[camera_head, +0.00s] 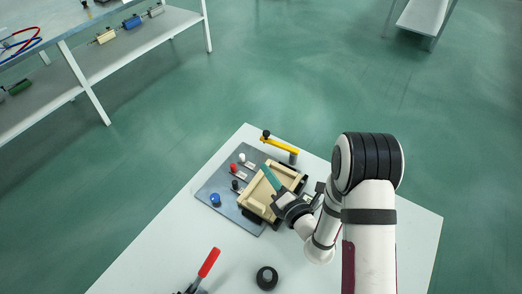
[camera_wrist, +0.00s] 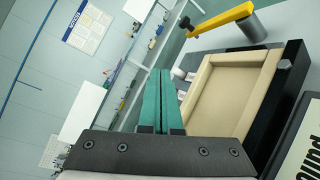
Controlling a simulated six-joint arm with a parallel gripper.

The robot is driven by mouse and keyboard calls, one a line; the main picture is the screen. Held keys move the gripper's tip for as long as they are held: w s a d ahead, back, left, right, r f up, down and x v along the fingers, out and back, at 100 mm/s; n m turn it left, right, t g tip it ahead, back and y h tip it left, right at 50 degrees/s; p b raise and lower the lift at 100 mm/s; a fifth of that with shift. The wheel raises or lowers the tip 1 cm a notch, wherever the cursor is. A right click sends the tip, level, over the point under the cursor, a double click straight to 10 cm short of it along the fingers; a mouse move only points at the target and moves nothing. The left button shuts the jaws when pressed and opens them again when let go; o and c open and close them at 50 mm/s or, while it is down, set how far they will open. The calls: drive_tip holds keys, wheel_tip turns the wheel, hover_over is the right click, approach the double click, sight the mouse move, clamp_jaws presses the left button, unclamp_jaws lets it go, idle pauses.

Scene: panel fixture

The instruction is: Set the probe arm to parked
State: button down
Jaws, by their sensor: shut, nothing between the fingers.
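The probe arm (camera_head: 281,145) looks to be the yellow bar with a black knob at its far-left end, on a grey post at the panel's back edge. In the wrist view the yellow bar (camera_wrist: 222,18) runs from its post at the upper right to the knob at the left. My gripper (camera_head: 267,169) has teal fingers and is over the beige tray, short of the yellow bar and apart from it. In the wrist view my gripper (camera_wrist: 160,72) has its two fingers together, with nothing between them.
The grey panel (camera_head: 211,181) carries a red knob (camera_head: 233,167), a blue knob (camera_head: 215,199) and small black and white parts. A beige tray (camera_head: 255,198) sits on its right side. A red-handled lever (camera_head: 209,262) and a black round part (camera_head: 267,277) are at the front.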

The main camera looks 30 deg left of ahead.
sight(267, 135)
drive_tip(key=d+m, duration=0.1)
drive_tip(key=m, duration=0.1)
drive_tip(key=d+m, duration=0.1)
drive_tip(key=m, duration=0.1)
drive_tip(key=w+d+m, duration=0.1)
drive_tip(key=m, duration=0.1)
drive_tip(key=shift+w+d+m, duration=0.15)
drive_tip(key=shift+m, duration=0.55)
drive_tip(key=x, duration=0.9)
drive_tip(key=shift+a, duration=0.3)
drive_tip(key=w, duration=0.2)
drive_tip(key=w+a, duration=0.1)
drive_tip(key=shift+w+f, duration=0.25)
drive_tip(key=shift+f, duration=0.05)
drive_tip(key=shift+w+a, duration=0.1)
drive_tip(key=shift+w, duration=0.25)
drive_tip(key=shift+w+a, duration=0.3)
drive_tip(key=shift+w, duration=0.55)
drive_tip(key=shift+f, duration=0.1)
